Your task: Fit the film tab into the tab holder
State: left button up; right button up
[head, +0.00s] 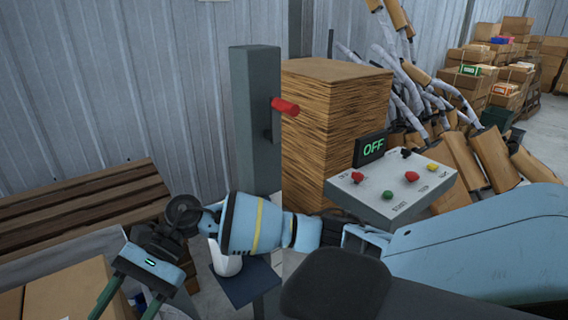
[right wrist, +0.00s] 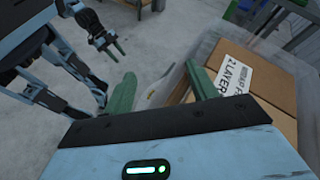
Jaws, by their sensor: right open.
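My right gripper (head: 125,299) is at the lower left of the head view, its green fingers pointing down beside a cardboard box. In the right wrist view its fingers (right wrist: 163,88) are wide apart, with nothing held between them. A pale, glossy patch (right wrist: 172,82) shows beyond the fingers, next to the box; I cannot tell whether it is the film tab. I cannot make out the tab holder. My left gripper (right wrist: 108,44) is small at the upper left of the right wrist view, with its fingers apart and empty. It is not in the head view.
The cardboard box (right wrist: 255,85) has a printed label. A grey post (head: 255,120) with a red handle (head: 285,106) stands behind my right arm. A control panel (head: 392,190) with an OFF display (head: 373,147), a tall cardboard stack (head: 335,130) and a wooden bench (head: 80,205) surround it.

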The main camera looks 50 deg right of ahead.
jog(key=s+a+f+m+t+y, duration=0.2)
jog(key=a+m+t+y, duration=0.4)
jog(key=m, duration=0.9)
jog(key=s+d+f+m+t+h, duration=0.2)
jog(key=d+f+m+t+h, duration=0.35)
jog(key=m, duration=0.95)
jog(key=s+d+f+m+t+h, duration=0.25)
jog(key=f+m+t+h, duration=0.4)
jog(key=f+m, duration=0.55)
jog(key=s+d+f+m+g+h, duration=0.2)
jog(key=s+d+f+m+g, duration=0.1)
jog(key=s+f+m, duration=0.4)
jog(key=s+d+f+m+g+h, duration=0.3)
jog(key=s+f+m, duration=0.4)
jog(key=s, duration=0.5)
jog(key=d+m, duration=0.1)
jog(key=m, duration=0.1)
jog(key=shift+m+g, duration=0.3)
jog(key=shift+m, duration=0.1)
jog(key=shift+d, duration=0.1)
